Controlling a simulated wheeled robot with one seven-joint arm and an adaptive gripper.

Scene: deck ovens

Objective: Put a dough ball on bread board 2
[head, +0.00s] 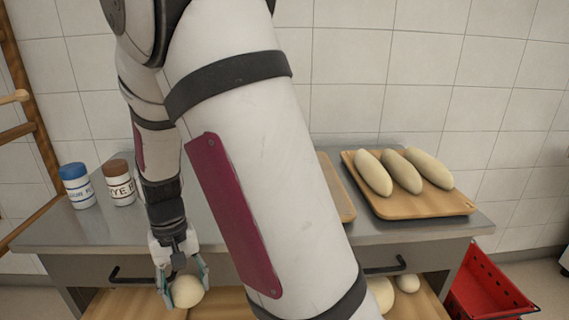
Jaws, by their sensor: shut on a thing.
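My gripper (183,284) is shut on a pale round dough ball (189,292) at the lower left, in front of the steel table. The ball is in front of a wooden surface below the tabletop; I cannot tell if it touches it. More dough balls (407,283) show on a low wooden board (429,303) at the lower right, partly behind my arm. On the table, a wooden board (446,207) carries three long pale loaves. Another wooden board (342,196) beside it is mostly hidden by my arm. No board number is readable.
A jar with a blue lid (77,186) and one with a brown lid (119,182) stand at the left of the steel table (90,228). A red crate (486,287) is at the lower right. A wooden rack (22,85) stands at the left edge. Drawer handles protrude in front.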

